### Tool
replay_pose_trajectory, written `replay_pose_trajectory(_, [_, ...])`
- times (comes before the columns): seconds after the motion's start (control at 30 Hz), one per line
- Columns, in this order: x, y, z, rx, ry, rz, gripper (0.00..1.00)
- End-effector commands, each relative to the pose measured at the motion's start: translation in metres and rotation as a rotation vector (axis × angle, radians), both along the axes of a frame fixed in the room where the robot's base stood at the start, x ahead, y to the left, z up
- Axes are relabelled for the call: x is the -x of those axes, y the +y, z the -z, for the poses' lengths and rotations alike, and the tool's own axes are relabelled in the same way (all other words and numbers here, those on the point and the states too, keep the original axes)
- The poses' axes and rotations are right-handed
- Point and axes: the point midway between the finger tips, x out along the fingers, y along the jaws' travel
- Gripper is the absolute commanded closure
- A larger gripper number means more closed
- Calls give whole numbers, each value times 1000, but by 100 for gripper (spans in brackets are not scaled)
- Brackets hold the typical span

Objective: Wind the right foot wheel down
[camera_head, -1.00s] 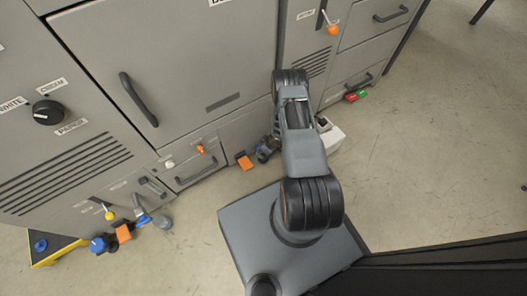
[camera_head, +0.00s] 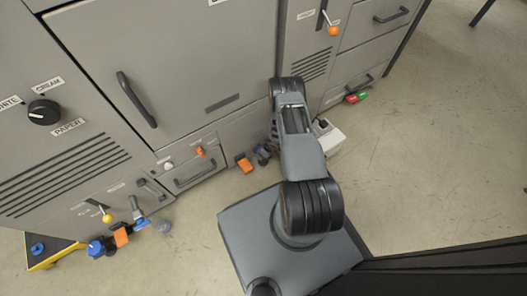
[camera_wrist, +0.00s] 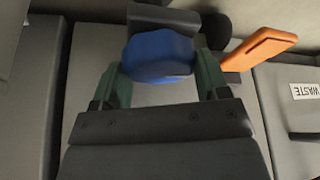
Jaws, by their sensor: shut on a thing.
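The blue foot wheel (camera_wrist: 160,57) sits between the two green fingers of my gripper (camera_wrist: 163,80) in the wrist view. The fingers are shut on it from both sides. A dark block lies just behind the wheel, and an orange pedal (camera_wrist: 260,48) sticks out to the right. In the head view my arm covers most of the gripper and wheel, low at the cabinet's front. The matching orange pedal (camera_head: 244,162) shows there, left of my arm. How far the wheel is wound cannot be seen.
Another blue foot wheel (camera_head: 96,248) and orange pedal (camera_head: 121,236) are at the lower left, by a yellow-edged platform (camera_head: 54,254). Drawer handles and small knobs line the cabinet front. A white box (camera_head: 329,136) stands behind my arm. Floor at right is clear.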

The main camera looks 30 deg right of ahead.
Motion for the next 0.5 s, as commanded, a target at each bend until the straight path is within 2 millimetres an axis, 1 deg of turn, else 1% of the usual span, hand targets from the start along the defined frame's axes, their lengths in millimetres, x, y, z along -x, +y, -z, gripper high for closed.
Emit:
replay_pose_trajectory(0.03, [0, 0, 0, -1, 0, 0, 45])
replay_pose_trajectory(0.13, [0, 0, 0, -1, 0, 0, 55])
replay_pose_trajectory(0.33, [0, 1, 0, -1, 1, 14, 55])
replay_pose_trajectory(0.5, [1, 1, 0, -1, 2, 82, 55])
